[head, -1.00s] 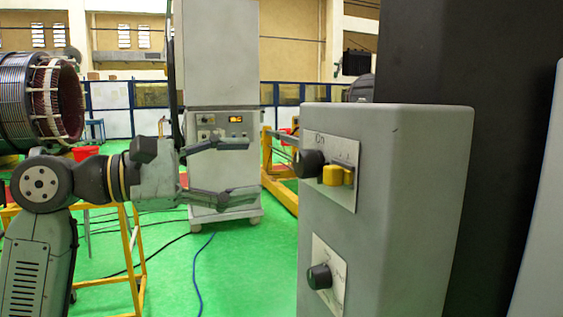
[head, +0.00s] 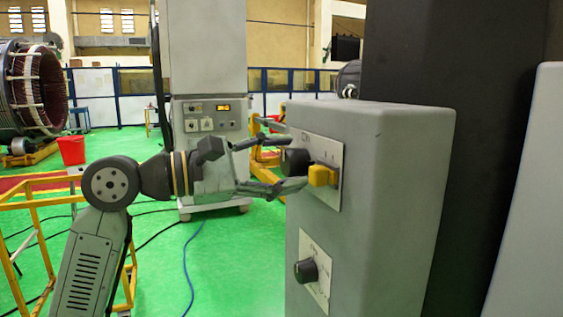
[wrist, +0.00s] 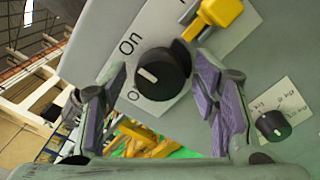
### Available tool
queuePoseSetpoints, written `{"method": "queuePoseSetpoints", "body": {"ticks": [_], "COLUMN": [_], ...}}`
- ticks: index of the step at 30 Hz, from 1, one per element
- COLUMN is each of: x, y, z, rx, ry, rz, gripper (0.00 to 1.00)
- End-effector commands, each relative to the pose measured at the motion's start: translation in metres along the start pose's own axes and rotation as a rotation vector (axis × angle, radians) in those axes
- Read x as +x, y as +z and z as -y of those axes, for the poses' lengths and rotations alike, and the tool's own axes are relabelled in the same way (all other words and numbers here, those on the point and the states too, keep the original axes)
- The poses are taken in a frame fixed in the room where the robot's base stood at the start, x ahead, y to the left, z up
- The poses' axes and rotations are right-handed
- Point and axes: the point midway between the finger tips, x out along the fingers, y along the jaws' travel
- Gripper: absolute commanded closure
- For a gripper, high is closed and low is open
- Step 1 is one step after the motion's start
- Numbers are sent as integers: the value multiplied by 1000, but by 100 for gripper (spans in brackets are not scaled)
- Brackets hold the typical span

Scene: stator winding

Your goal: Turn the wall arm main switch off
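The main switch is a round black knob (head: 295,161) on a pale plate on the grey control box. In the wrist view the knob (wrist: 163,74) has a short white mark on its left part, beside the word "On" and a second label, partly hidden by the knob, that starts with "O". A yellow part (head: 322,175) sits right beside the knob and also shows in the wrist view (wrist: 220,13). My gripper (head: 292,158) is open, one finger on each side of the knob. The knob lies between the fingertips in the wrist view (wrist: 161,66); I cannot tell whether they touch it.
A smaller black knob (head: 305,271) on its own plate is lower on the same grey box (head: 390,200). A tall grey cabinet (head: 205,60) stands behind my gripper. A yellow frame (head: 40,190) and a blue cable (head: 187,270) are on the green floor.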

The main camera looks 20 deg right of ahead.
Motion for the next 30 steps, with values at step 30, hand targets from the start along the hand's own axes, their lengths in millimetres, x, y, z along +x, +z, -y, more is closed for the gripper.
{"method": "queuePoseSetpoints", "body": {"ticks": [30], "x": [-1], "y": [0], "z": [0], "rx": [-72], "ry": [1], "rz": [0], "gripper": [90]}}
